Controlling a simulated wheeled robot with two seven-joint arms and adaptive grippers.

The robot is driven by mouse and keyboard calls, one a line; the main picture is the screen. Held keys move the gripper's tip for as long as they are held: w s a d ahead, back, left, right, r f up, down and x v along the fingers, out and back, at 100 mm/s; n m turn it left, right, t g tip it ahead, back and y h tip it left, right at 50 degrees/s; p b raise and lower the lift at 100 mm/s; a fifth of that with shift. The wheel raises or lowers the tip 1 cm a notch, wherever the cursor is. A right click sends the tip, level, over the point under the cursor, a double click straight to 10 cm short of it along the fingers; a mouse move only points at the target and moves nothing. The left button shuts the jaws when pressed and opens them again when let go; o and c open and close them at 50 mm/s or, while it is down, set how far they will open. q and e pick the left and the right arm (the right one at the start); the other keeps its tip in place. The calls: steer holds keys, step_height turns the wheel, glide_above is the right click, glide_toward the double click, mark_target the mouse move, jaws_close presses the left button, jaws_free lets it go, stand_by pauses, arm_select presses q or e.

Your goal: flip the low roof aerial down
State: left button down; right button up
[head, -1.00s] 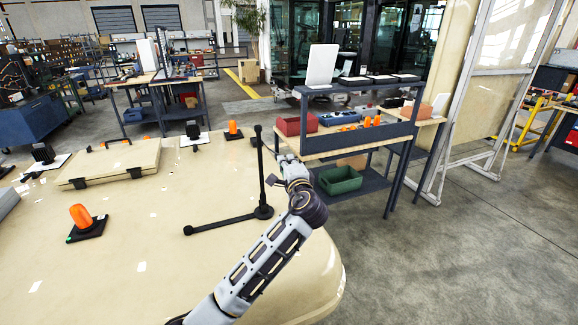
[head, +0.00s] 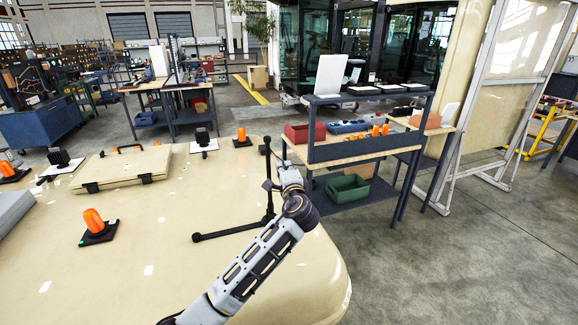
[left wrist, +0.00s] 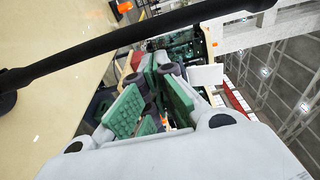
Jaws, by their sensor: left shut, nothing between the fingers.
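The roof aerial is a thin black rod (head: 268,175) standing nearly upright near the right edge of the cream cab roof (head: 190,275). A second black bar (head: 230,231) lies along the roof from its foot toward the left. My left gripper (head: 268,185) is beside the upright rod at about mid-height, small and partly lost against it. In the left wrist view the rod (left wrist: 130,38) crosses in front of the gripper (left wrist: 158,75), which is shut with nothing between its green-padded fingers. I cannot tell whether the gripper touches the rod. My right gripper is not in view.
An orange beacon (head: 93,220), a raised hatch (head: 122,168) and small black lamps (head: 202,138) stand on the roof. A workbench (head: 350,150) with a red bin and a green crate (head: 347,188) is behind my left gripper. The front middle of the roof is clear.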

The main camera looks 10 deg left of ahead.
arm_select(q)
steer(key=shift+s+a, duration=0.4)
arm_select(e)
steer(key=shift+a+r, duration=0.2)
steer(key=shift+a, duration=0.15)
arm_select(q)
steer(key=shift+a, duration=0.15)
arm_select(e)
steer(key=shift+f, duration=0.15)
